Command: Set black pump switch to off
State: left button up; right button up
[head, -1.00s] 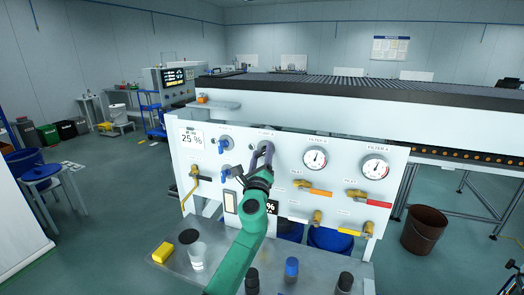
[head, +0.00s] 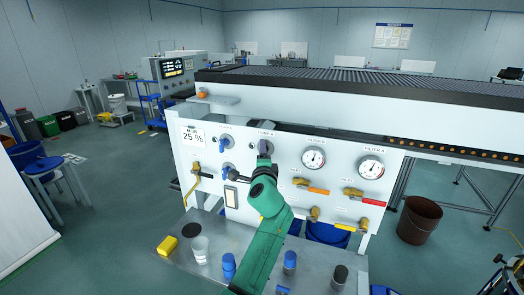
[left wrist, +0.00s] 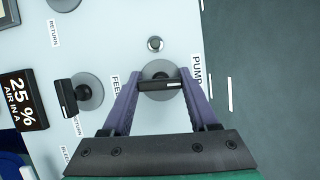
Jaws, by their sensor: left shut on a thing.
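The black pump switch (left wrist: 160,86) sits on a round grey plate beside the "PUMP" label in the left wrist view. Its short bar lies across the picture. My left gripper (left wrist: 160,82) has a purple finger at each end of the bar and is shut on it. In the head view my left gripper (head: 264,150) is at the upper middle of the white panel (head: 285,165) and mostly hides the switch. My right gripper is not in view.
Blue-handled valves (head: 224,141) are left of my gripper, and gauges (head: 314,160) are to its right. Orange (head: 316,190) and red (head: 368,198) levers sit lower right. A yellow block (head: 167,245) and bottles (head: 290,262) stand on the shelf below.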

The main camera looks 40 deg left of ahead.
pick_arm(q)
jog(key=shift+f+n, duration=0.2)
jog(key=shift+n, duration=0.3)
jog(key=o, duration=1.4)
jog(key=shift+s+a+r, duration=0.1)
jog(key=shift+r, duration=0.05)
jog(key=b+v, duration=0.3)
jog(key=v, duration=1.1)
jog(key=shift+s+r+b, duration=0.15)
jog(key=shift+s+b, duration=0.05)
jog(key=shift+b, duration=0.1)
